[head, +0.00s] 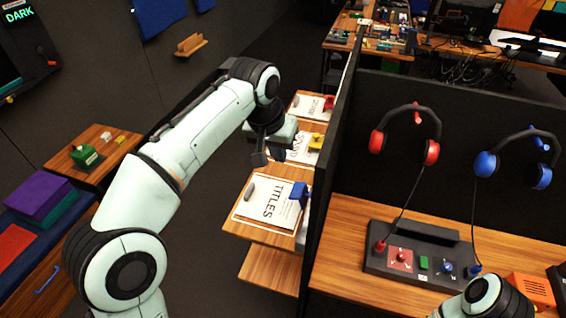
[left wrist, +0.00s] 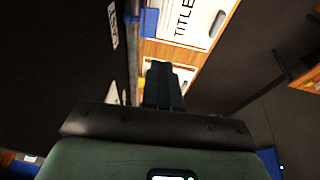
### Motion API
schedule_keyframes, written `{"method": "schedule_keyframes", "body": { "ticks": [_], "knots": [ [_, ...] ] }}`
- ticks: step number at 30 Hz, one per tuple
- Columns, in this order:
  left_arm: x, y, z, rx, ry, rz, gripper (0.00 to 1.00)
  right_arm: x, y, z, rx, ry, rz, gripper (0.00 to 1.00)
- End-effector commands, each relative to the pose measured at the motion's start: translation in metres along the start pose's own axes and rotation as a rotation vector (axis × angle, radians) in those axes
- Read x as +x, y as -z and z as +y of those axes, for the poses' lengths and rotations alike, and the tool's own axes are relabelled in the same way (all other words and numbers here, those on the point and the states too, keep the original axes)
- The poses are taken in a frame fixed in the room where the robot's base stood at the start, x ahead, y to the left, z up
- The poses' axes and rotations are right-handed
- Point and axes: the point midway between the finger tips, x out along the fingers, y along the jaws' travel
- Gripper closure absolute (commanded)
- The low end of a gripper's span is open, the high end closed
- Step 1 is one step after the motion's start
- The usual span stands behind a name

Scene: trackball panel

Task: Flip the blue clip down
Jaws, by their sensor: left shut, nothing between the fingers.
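The blue clip (head: 299,194) is at the right edge of the white TITLES sheet (head: 268,206), on the nearest of the wooden shelves beside the black partition. It appears to stick up from the sheet. In the left wrist view the blue clip (left wrist: 149,22) shows at the top, left of the sheet (left wrist: 186,22). My left gripper (head: 261,157) is shut and empty, above and behind the TITLES sheet in the head view, apart from the clip. Its fingers (left wrist: 163,85) point toward the shelves in the left wrist view. My right gripper is not visible.
A yellow clip (head: 316,142) and a red clip (head: 328,102) sit on sheets farther back. A grey rounded piece (head: 250,190) lies on the TITLES sheet. The tall black partition (head: 335,140) stands close on the right. Dark open floor lies to the left.

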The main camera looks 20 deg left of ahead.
Motion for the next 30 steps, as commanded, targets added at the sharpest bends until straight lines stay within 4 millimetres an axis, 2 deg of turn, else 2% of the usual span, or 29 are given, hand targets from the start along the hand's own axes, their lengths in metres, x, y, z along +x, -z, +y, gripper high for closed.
{"method": "schedule_keyframes", "body": {
  "ticks": [1, 9, 15, 21, 30],
  "knots": [
    [0.013, -0.003, 0.0, 0.0, 0.001, -0.008, 1.0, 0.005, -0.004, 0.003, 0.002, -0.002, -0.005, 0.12],
    [0.072, -0.004, -0.001, -0.001, 0.001, -0.009, 1.0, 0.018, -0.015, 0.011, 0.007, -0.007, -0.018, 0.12],
    [0.106, -0.008, 0.003, 0.001, 0.0, -0.007, 1.0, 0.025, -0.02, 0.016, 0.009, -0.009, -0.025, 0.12],
    [0.122, -0.012, 0.006, -0.001, 0.0, -0.003, 1.0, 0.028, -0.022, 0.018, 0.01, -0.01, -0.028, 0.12],
    [0.124, -0.012, 0.007, -0.001, 0.0, -0.002, 1.0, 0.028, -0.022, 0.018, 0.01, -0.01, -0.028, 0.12]
  ]
}}
